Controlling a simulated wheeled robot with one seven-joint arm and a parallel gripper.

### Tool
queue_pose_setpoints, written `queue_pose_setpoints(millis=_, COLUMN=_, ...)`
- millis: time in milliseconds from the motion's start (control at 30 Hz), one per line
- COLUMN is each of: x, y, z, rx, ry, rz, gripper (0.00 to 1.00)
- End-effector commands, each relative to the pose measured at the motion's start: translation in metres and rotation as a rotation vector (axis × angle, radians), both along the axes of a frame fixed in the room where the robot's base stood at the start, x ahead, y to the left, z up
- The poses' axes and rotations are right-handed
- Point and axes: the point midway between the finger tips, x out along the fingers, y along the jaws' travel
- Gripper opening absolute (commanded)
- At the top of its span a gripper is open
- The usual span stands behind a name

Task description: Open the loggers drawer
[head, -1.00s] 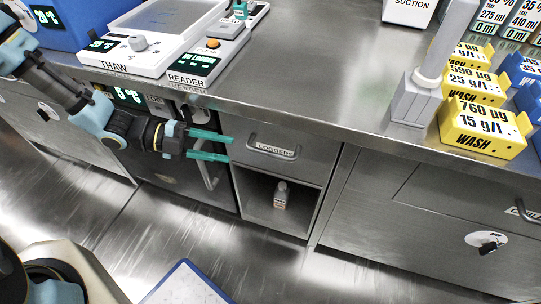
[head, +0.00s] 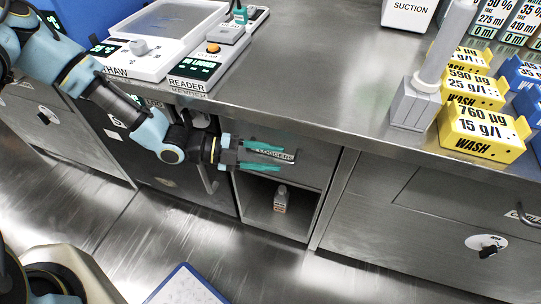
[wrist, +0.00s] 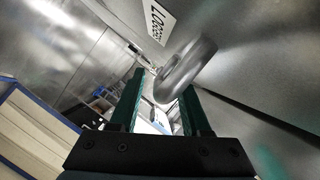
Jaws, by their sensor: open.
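The loggers drawer (head: 314,160) is shut, below the bench top and above an open cubby. Its label shows partly behind my fingers in the head view, and in the wrist view the label (wrist: 159,22) is at the top. The drawer's bar handle (wrist: 186,70) shows large in the wrist view, at and just beyond the fingertips; in the head view my fingers partly cover it. My gripper (head: 281,158) is open, with its two green fingers in front of the drawer. The fingers also show in the wrist view (wrist: 160,98). I cannot tell whether they touch the handle.
A small bottle (head: 281,198) stands in the cubby below. The bench top (head: 330,70) overhangs above my gripper. A reader (head: 199,64) and a thaw plate (head: 140,62) sit on it. Yellow wash boxes (head: 484,132) stand at right. The floor in front is mostly clear.

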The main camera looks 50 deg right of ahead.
Motion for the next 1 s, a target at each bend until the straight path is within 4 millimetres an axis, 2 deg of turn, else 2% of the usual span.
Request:
queue_pose_setpoints(millis=267, x=-0.0007, y=-0.0007, z=-0.0004, rx=0.000, ry=0.000, rz=0.000, gripper=0.46)
queue_pose_setpoints(millis=667, x=-0.0005, y=-0.0005, z=-0.0004, rx=0.000, ry=0.000, rz=0.000, gripper=0.01)
queue_pose_setpoints(millis=1000, x=-0.0005, y=-0.0004, z=-0.0005, rx=0.000, ry=-0.001, rz=0.001, gripper=0.00)
